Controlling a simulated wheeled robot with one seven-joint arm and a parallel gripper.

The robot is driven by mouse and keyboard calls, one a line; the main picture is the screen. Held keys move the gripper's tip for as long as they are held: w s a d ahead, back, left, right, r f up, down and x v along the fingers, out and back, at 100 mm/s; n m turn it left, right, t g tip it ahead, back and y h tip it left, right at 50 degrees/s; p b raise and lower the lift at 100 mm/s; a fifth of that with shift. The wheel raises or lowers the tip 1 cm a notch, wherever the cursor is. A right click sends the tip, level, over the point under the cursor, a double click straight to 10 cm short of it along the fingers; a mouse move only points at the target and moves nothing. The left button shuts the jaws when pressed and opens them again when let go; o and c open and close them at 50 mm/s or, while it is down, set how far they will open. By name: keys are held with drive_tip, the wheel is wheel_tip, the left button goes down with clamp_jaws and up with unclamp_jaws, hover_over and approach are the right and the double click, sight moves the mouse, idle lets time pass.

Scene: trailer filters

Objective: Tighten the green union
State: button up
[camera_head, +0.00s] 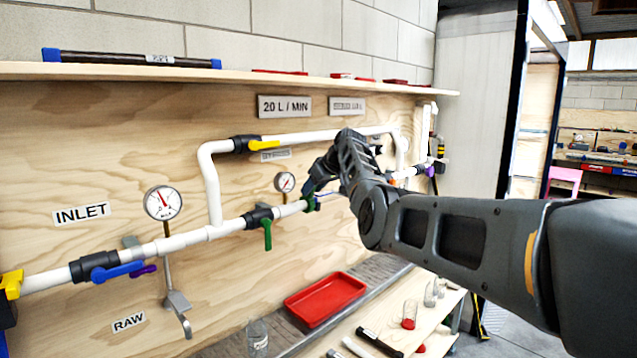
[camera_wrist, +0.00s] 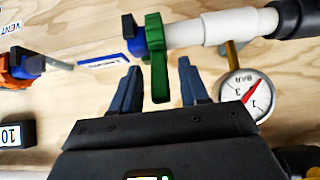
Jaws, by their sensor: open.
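The green union (camera_wrist: 156,45) sits on the white pipe, beside a blue part, in the wrist view. Its flat green lug extends down between my fingers. In the head view the green union (camera_head: 309,204) is a small patch on the lower pipe, partly hidden by my gripper (camera_head: 317,187). My gripper (camera_wrist: 159,72) is open, with one dark blue finger on each side of the lug. Gaps show on both sides, and I see no contact. How deep the lug reaches between the fingers is hard to tell.
A pressure gauge (camera_wrist: 243,95) stands close to my right finger. A black valve with a green handle (camera_head: 267,234) is left of the union on the same pipe. The bypass pipe (camera_head: 300,138) runs above. A red tray (camera_head: 326,298) lies on the bench below.

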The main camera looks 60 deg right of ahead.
drive_tip(key=b+v, duration=0.1)
drive_tip(key=v, duration=0.6)
drive_tip(key=shift+s+r, duration=0.1)
idle(0.4)
